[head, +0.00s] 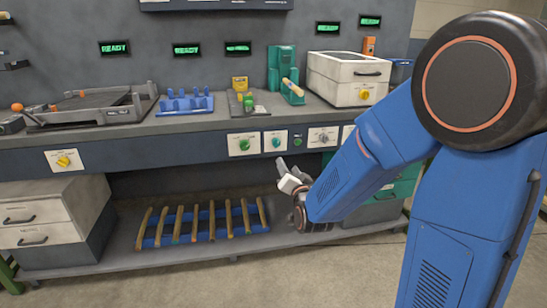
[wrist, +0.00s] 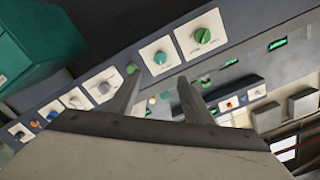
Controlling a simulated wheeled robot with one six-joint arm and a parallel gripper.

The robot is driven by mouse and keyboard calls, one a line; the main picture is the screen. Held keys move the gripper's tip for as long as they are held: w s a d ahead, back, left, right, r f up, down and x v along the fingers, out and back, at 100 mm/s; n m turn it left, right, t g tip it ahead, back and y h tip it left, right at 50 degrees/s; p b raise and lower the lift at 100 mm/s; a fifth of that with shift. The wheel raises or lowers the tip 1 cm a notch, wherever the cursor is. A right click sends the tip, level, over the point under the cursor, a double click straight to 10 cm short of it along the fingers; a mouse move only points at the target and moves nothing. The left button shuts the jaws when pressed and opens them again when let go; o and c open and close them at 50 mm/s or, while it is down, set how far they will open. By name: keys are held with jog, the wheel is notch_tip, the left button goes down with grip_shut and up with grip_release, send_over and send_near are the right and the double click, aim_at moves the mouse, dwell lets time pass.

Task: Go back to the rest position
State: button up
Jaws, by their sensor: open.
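My gripper (head: 290,176) is open and empty, in front of the bench's control strip in the head view. Its two grey fingers stand apart in the wrist view (wrist: 158,98), with nothing between them. Past them are the green knobs (wrist: 203,36) on white plates of the control strip. My blue arm reaches in from the right of the head view and hides part of the bench's right end.
The workbench (head: 225,118) carries a blue rack (head: 185,103), a green fixture (head: 292,92) and a white box (head: 345,80). Wooden sticks lie on a blue rack on the lower shelf (head: 120,250). A drawer cabinet (head: 35,215) stands left. Floor in front is clear.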

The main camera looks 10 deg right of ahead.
jog(key=s+d+n+g, duration=0.3)
jog(key=s+g, duration=0.3)
jog(key=s, duration=1.3)
jog(key=s+d+n+g, duration=0.4)
jog(key=s+g, duration=0.3)
jog(key=s, duration=1.3)
jog(key=shift+f, duration=0.25)
jog(key=shift+d, duration=0.1)
jog(key=shift+c, duration=0.7)
